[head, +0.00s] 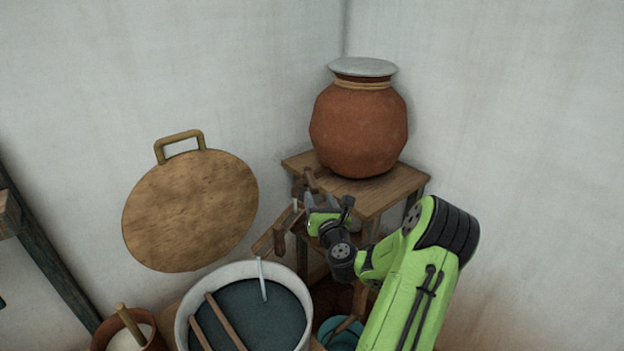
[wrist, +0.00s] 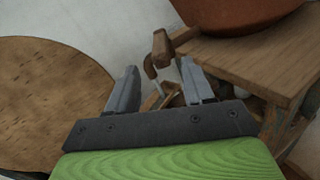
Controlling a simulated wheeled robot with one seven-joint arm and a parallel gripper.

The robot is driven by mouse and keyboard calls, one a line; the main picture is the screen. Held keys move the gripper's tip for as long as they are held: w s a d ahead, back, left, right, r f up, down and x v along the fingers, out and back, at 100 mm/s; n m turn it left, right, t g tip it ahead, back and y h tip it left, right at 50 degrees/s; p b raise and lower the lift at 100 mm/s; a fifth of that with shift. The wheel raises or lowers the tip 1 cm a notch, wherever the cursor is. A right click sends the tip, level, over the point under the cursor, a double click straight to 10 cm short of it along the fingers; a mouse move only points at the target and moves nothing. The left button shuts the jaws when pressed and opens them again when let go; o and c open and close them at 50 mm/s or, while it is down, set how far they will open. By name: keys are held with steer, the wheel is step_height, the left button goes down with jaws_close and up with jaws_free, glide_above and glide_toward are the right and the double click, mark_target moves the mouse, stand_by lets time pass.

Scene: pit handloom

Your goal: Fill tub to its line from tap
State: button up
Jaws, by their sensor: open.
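The pale round tub (head: 184,325) stands at the bottom of the head view, holding dark liquid. I cannot make out a fill line on it. A wooden tap (head: 309,182) is below the clay pot; it also shows in the wrist view (wrist: 162,47). A wooden trough (head: 272,238) slopes from below the tap to the tub's rim. A thin pale streak, apparently running water (head: 262,280), drops from the trough's end into the tub. My gripper (head: 308,208) is beside the tap. In the wrist view my gripper (wrist: 160,75) is open and empty, with the tap beyond its fingertips.
The large clay pot (head: 358,130) with a grey lid stands on a wooden stand (head: 405,185) in the corner. A round brown disc with a handle (head: 190,212) leans on the wall. Two sticks (head: 223,320) lie across the tub. A teal vessel (head: 340,332) stands right of it.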

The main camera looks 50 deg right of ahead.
mark_target(317, 192)
steer(key=p+x, duration=0.1)
steer(key=x, duration=0.6)
steer(key=shift+s, duration=0.1)
steer(key=shift+c, duration=0.5)
jaws_close()
steer(key=shift+d, duration=0.1)
